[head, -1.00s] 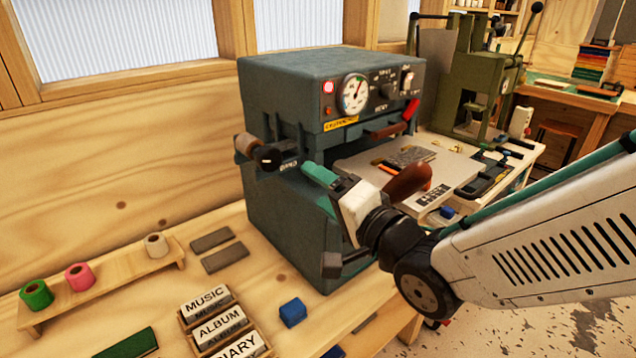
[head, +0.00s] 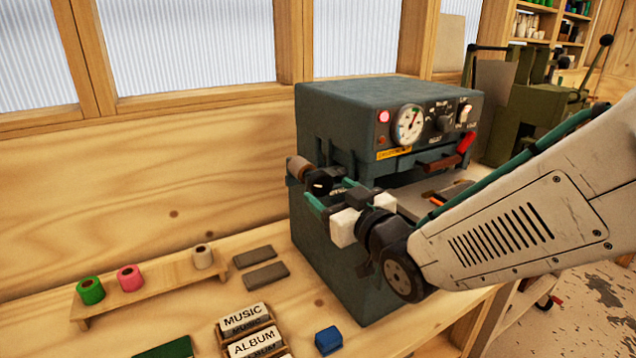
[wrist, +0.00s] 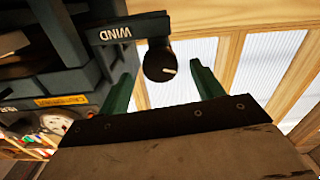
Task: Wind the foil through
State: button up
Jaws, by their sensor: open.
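The blue-grey foil machine (head: 345,245) stands on the bench with its pink-red lamp lit. A dark winding crank with a round black knob (head: 320,183) sticks out on its left side, by a brown roll (head: 298,168). In the wrist view the crank arm reads WIND (wrist: 118,34) and its knob (wrist: 158,66) appears between my green fingers. My gripper (head: 328,192) is open, with a finger to either side of the knob in the wrist view (wrist: 161,72). Neither finger visibly touches it; the exact depth is hard to tell.
A wooden rack (head: 150,287) with green (head: 90,290), pink (head: 131,277) and cream (head: 203,256) rolls lies left. Two grey bars (head: 265,275), labelled blocks (head: 245,318) and a blue block (head: 328,340) lie on the bench. An olive press (head: 530,115) stands behind right.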

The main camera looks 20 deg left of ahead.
aim_at(324, 187)
jog(key=x, duration=0.5)
jog(key=shift+w+a, duration=0.25)
jog(key=shift+a, duration=0.05)
jog(key=c, duration=1)
